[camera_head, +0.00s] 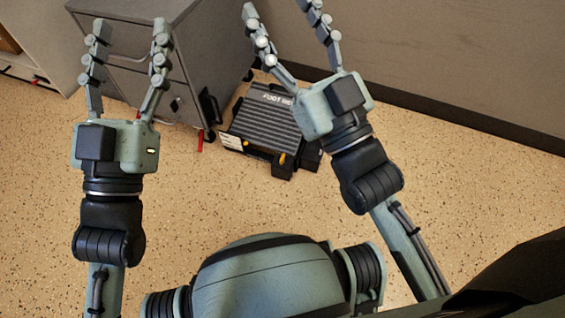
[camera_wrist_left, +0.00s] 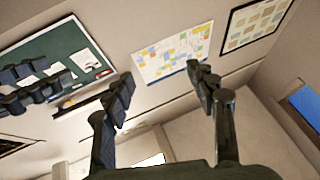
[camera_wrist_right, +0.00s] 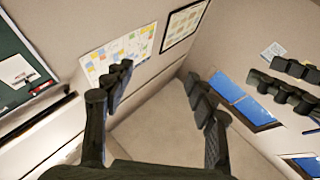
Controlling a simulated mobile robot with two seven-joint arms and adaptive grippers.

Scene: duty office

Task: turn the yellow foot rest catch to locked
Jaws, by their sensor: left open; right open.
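A black ribbed foot rest (camera_head: 262,122) lies on the floor beside the grey cabinet, with lettering beginning "FOOT" on its top edge. A small yellow catch (camera_head: 282,159) shows on its near edge, towards the right. My left gripper (camera_head: 130,32) is open and empty, raised in front of the cabinet, left of the foot rest. My right gripper (camera_head: 290,12) is open and empty; its palm and a finger cover the foot rest's right upper corner. Neither gripper touches the catch.
The grey drawer cabinet (camera_head: 122,52) stands on casters with red parts left of the foot rest. A grey wall with a dark skirting (camera_head: 475,125) runs behind it on the right. The speckled floor (camera_head: 215,205) in front of the foot rest is clear.

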